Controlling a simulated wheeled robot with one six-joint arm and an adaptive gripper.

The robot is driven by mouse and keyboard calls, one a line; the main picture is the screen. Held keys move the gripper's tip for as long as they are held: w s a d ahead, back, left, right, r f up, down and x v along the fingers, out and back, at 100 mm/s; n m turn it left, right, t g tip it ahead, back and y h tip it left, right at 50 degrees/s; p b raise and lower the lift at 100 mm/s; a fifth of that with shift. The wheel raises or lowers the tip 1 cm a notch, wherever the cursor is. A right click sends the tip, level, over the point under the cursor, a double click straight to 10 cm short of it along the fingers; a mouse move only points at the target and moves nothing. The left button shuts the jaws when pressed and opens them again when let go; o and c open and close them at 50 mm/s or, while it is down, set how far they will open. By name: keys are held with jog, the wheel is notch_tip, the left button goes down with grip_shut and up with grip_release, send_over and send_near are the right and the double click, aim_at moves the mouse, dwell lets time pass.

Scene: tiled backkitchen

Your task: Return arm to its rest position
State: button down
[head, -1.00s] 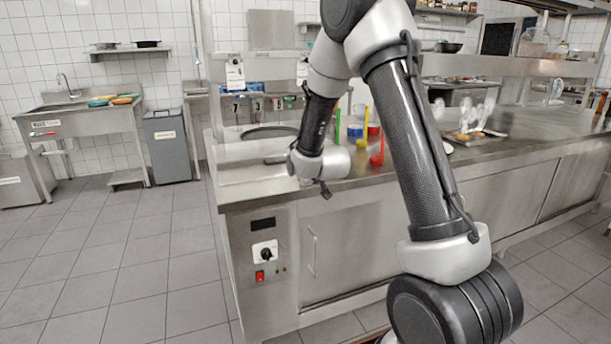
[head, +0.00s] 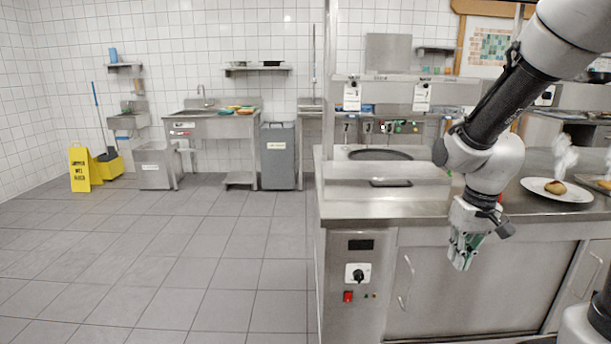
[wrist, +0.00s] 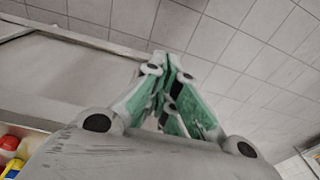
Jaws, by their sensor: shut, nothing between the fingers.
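My arm (head: 500,105) reaches in from the upper right in the head view. My gripper (head: 462,262) hangs at its end, pointing down in front of the steel counter's (head: 340,206) cabinet face. In the wrist view my gripper (wrist: 168,62) has its green-padded fingers drawn together, with nothing held between them. Grey floor tiles and the counter's edge show beyond the fingers.
A plate (head: 540,190) with a brown food item stands on the counter at right. A grey bin (head: 278,160), a sink unit (head: 190,128) and a yellow floor sign (head: 80,168) stand at the back. The tiled floor at left is clear. Colourful items (wrist: 12,150) show in the wrist view's lower left.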

jog(key=s+d+r+t, duration=0.2)
jog(key=s+r+t, duration=0.1)
jog(key=s+r, duration=1.1)
jog(key=shift+s+d, duration=0.2)
jog(key=shift+d, duration=0.05)
